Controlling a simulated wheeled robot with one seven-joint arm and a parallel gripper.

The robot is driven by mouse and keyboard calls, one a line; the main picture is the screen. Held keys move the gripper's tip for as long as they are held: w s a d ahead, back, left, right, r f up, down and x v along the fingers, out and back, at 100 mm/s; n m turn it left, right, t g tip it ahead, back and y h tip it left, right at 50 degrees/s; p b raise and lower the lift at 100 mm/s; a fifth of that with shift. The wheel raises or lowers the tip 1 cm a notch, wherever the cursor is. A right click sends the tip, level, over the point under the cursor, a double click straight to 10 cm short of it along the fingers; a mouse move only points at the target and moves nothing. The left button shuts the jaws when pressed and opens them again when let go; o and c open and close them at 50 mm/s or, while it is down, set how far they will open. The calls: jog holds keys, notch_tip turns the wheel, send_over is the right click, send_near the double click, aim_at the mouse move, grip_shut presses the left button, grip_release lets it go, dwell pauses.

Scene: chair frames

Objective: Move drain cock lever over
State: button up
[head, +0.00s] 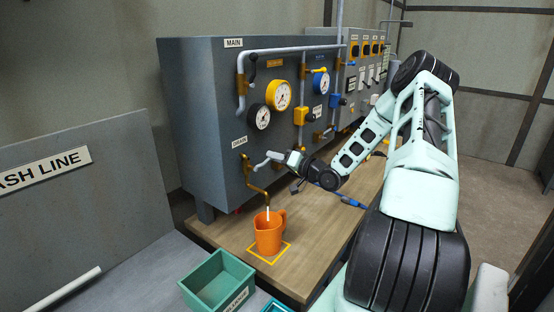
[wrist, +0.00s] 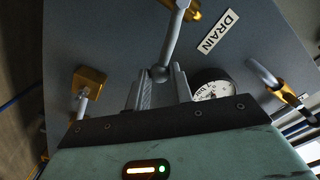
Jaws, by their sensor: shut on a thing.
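The drain cock (head: 247,162) is a brass fitting under the DRAIN label (head: 239,142) on the grey panel. Its grey lever (head: 260,164) sticks out to the right in the head view. In the wrist view the lever (wrist: 173,40) runs down from the brass body to a ball end between my fingers. My gripper (head: 274,157) is shut on that end; the wrist view shows the fingers (wrist: 160,82) on both sides of it. Below, a brass spout points down at an orange jug (head: 268,236), with a pale streak between spout and jug.
The jug stands on a yellow-outlined square on the wooden bench (head: 315,224). A green bin (head: 217,283) is at the front left.

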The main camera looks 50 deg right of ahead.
jog(key=shift+a, duration=0.15)
jog(key=shift+a+r+p, duration=0.25)
jog(key=shift+r+p, duration=0.1)
jog(key=shift+r, duration=0.2)
jog(key=shift+a+r+p, duration=0.2)
jog(key=shift+r+p, duration=0.15)
jog(key=shift+r, duration=0.3)
jog(key=shift+a+r+p, duration=0.6)
jog(key=shift+a+r, duration=0.15)
jog(key=shift+a, duration=0.1)
jog(key=shift+s+a+r+p, duration=0.1)
jog(key=shift+a+r+p, duration=0.35)
jog(key=shift+a, duration=0.4)
jog(key=shift+a+r, duration=0.1)
